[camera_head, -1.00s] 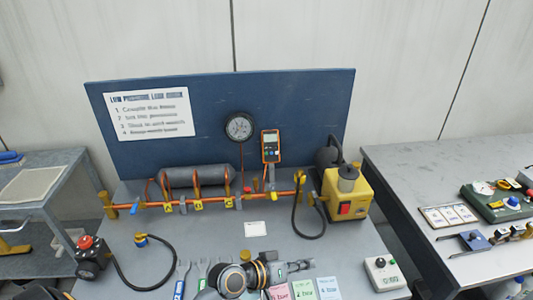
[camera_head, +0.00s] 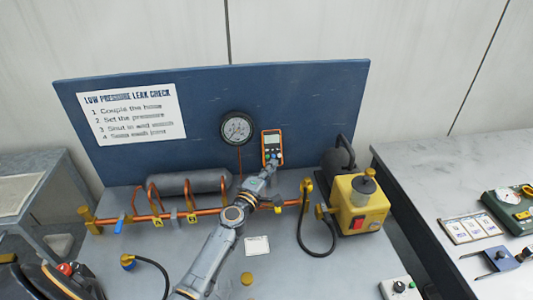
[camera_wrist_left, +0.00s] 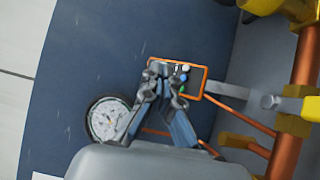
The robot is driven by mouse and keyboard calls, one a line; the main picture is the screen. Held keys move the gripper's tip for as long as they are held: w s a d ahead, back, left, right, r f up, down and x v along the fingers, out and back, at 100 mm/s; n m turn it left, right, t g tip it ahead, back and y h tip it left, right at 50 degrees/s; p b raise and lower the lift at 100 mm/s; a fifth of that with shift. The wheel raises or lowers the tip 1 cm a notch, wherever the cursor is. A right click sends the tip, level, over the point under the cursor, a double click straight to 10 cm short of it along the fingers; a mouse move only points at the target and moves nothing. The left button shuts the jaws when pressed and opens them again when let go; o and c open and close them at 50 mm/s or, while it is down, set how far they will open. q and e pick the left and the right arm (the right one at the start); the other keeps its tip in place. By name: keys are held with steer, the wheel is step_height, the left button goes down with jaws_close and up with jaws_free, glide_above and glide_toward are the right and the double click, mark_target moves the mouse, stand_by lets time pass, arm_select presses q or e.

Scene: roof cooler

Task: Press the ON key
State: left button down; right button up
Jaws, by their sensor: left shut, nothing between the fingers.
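An orange handheld meter (camera_head: 264,148) with a grey screen hangs upright on the blue board, right of the round gauge. In the left wrist view the meter (camera_wrist_left: 204,82) appears turned sideways, with white, blue and green keys (camera_wrist_left: 183,77) beside its dark screen. Key lettering is too small to read, so I cannot tell which key is ON. My left gripper (camera_head: 270,170) is shut and empty at the meter's lower end. In the wrist view its fingertips (camera_wrist_left: 166,78) lie just beside the keys and hide part of the meter; contact cannot be told. My right gripper is out of view.
A pressure gauge (camera_head: 237,128) is left of the meter. Copper pipe (camera_head: 292,203) with valves runs below the board. A yellow pump (camera_head: 345,190) with a red switch stands right. A black hose (camera_head: 304,235) loops beside it. An instruction sheet (camera_head: 130,115) is at left.

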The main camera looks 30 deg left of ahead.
mark_target(267, 156)
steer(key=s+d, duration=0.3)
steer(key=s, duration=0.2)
arm_select(q)
steer(key=shift+w+a+f+b, duration=0.75)
steer(key=shift+w+b, duration=0.25)
steer(key=shift+b, duration=0.1)
steer(key=shift+w+a+f+b, duration=0.65)
steer(key=shift+w+a+b, duration=0.15)
steer(key=shift+w+b, duration=0.3)
steer(key=shift+w+a+f+b, duration=0.75)
steer(key=shift+w+b, duration=0.2)
steer(key=shift+b, duration=0.2)
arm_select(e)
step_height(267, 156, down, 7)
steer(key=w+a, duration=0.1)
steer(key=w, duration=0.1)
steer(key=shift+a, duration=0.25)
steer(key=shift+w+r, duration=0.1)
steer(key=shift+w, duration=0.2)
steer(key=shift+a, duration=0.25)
arm_select(q)
steer(key=shift+w+a+f+b, duration=0.1)
steer(key=shift+w+a+b, duration=0.1)
steer(key=shift+w+b, duration=0.2)
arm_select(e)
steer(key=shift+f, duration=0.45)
arm_select(q)
steer(key=shift+f, duration=0.1)
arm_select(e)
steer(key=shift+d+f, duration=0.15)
